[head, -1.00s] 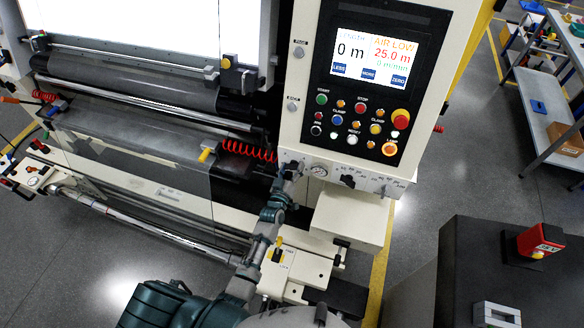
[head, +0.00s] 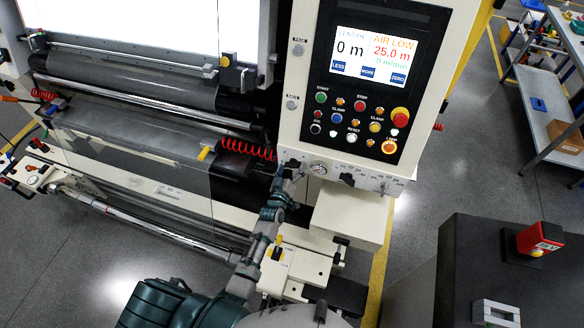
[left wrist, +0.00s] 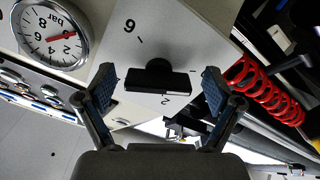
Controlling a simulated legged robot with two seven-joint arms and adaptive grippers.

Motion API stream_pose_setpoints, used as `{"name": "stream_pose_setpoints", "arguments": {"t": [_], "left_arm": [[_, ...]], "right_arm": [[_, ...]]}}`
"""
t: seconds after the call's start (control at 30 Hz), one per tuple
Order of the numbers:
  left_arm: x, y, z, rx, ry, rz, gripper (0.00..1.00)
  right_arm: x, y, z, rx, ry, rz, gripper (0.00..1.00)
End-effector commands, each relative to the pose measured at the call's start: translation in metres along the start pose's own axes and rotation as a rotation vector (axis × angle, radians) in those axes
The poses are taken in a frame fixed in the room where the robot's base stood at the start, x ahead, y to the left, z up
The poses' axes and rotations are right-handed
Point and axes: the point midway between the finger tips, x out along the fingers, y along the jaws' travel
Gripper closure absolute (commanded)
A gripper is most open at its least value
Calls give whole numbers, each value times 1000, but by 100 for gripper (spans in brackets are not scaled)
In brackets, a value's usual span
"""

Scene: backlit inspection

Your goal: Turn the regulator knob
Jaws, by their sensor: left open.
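The regulator knob (left wrist: 157,77) is black with a wide bar grip. It sits on a pale plate (left wrist: 185,40) marked 6 and 2 in the left wrist view. My left gripper (left wrist: 157,90) is open, with a blue-padded finger on either side of the knob and a gap at each end of the bar. In the head view my left gripper (head: 291,167) is at the lower left of the control panel and mostly hides this knob. A round bar gauge (left wrist: 50,33) with a red needle is beside it; it also shows in the head view (head: 319,169).
A second black knob (head: 347,180) is right of the gauge. The panel (head: 360,100) carries a lit screen and several buttons. A red coiled hose (left wrist: 265,88) lies close to the gripper.

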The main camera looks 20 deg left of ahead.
Motion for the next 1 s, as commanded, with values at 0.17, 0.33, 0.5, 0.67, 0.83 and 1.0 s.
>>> {"name": "stream_pose_setpoints", "arguments": {"t": [0.17,0.33,0.5,0.67,0.83,1.0], "left_arm": [[-8,0,0,0,1,0,8],[-40,0,1,0,-1,-1,8],[-79,0,2,0,-3,-1,8],[-105,-1,2,1,-3,-1,8],[-118,0,2,1,-2,-1,8],[-119,0,2,1,-1,-1,8]], "right_arm": [[0,3,0,-2,1,3,60],[0,1,0,-1,1,2,60],[0,1,0,-1,1,1,60],[0,0,0,0,0,0,60],[0,0,0,0,0,0,60],[0,0,0,0,0,0,60]]}}
